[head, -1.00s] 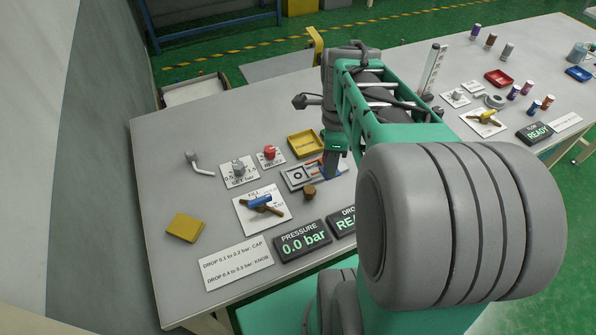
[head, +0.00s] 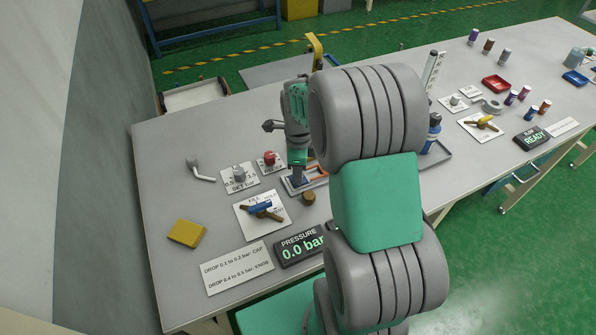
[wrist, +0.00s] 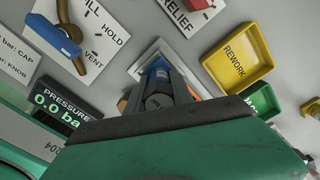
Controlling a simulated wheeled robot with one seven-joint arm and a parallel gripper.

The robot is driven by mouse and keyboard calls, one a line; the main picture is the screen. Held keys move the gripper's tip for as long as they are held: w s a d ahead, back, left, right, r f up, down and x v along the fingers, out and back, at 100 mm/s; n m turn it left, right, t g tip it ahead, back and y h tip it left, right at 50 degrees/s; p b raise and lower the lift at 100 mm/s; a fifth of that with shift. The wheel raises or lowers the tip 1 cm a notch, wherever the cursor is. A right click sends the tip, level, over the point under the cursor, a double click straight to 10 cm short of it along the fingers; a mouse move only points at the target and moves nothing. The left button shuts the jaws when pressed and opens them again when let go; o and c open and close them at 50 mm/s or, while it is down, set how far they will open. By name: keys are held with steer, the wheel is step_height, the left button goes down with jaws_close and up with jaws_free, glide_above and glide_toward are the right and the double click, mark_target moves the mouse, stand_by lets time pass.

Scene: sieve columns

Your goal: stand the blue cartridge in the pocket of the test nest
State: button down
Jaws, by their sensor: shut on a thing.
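My gripper (wrist: 160,84) is shut on the blue cartridge (wrist: 158,72), which shows between the fingers with its dark round end toward the wrist camera. In the head view my gripper (head: 298,180) is low over the test nest (head: 292,187), a pale plate with an orange-edged part at its right. The nest's pale rim (wrist: 152,50) shows past the fingers in the wrist view. The cartridge's far end points into the nest area. The pocket is hidden by the fingers and cartridge, so I cannot tell how deep the cartridge sits.
A brown knob (head: 309,199) stands close in front of the nest. The blue-handled fill valve (head: 262,208) and the red relief button (head: 269,158) are to the left. The yellow rework tray (wrist: 238,57) is beside the nest. A pressure display (head: 301,246) reads 0.0 bar.

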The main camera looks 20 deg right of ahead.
steer(key=shift+f, duration=0.2)
steer(key=c, duration=1.1)
jaws_free()
step_height(320, 180, up, 12)
steer(key=shift+r, duration=0.1)
steer(key=shift+s+a+r+n, duration=0.15)
steer(key=shift+a+r+n, duration=0.05)
steer(key=shift+r+n, duration=0.1)
steer(key=s+a+n+t, duration=0.1)
steer(key=s+a+n, duration=0.3)
steer(key=n, duration=0.7)
steer(key=s+a+r+n+t, duration=0.1)
steer(key=s+a+n+t, duration=0.1)
steer(key=s+a+n, duration=0.3)
steer(key=s+n, duration=0.3)
steer(key=n, duration=0.4)
steer(key=shift+a+n, duration=0.3)
